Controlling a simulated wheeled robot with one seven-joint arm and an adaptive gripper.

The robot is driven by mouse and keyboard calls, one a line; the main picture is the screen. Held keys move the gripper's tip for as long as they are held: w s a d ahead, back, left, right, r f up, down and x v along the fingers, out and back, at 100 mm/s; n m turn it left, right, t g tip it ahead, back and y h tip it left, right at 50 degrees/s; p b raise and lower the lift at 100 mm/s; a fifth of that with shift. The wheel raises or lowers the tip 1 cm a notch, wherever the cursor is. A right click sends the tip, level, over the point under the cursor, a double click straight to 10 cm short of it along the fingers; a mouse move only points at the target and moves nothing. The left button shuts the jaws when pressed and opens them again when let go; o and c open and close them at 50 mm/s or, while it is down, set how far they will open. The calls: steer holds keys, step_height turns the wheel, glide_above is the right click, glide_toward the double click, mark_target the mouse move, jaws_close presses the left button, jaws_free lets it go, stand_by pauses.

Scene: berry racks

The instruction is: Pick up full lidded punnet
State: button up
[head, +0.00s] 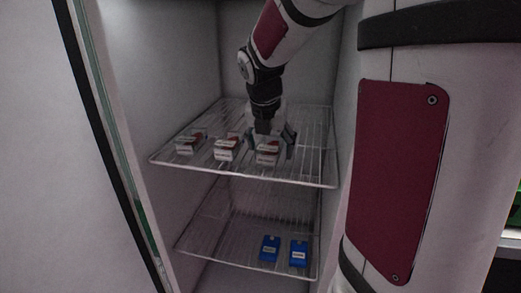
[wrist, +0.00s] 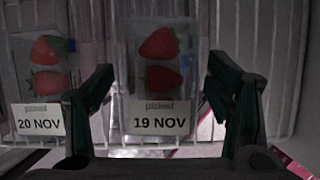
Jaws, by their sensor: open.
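A lidded punnet (wrist: 160,62) with strawberries showing and a label reading 19 NOV lies between the two fingers of my gripper (wrist: 160,95) in the wrist view. The fingers are apart, one on each side of its front part; I cannot tell whether they touch it. In the head view this punnet (head: 267,157) is the rightmost on the upper wire rack, with my gripper (head: 272,140) over it. A second punnet (wrist: 45,75), labelled 20 NOV, lies to the left in the wrist view. In the head view it seems to be the middle punnet (head: 226,151).
A third punnet (head: 188,143) stands at the left on the upper rack (head: 310,176). The lower rack (head: 215,245) holds two blue boxes (head: 270,248) (head: 299,253). Cabinet walls close in at both sides.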

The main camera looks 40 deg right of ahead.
stand_by(0.3)
steer(key=c, duration=1.4)
steer(key=shift+o, duration=0.2)
steer(key=shift+r, duration=0.15)
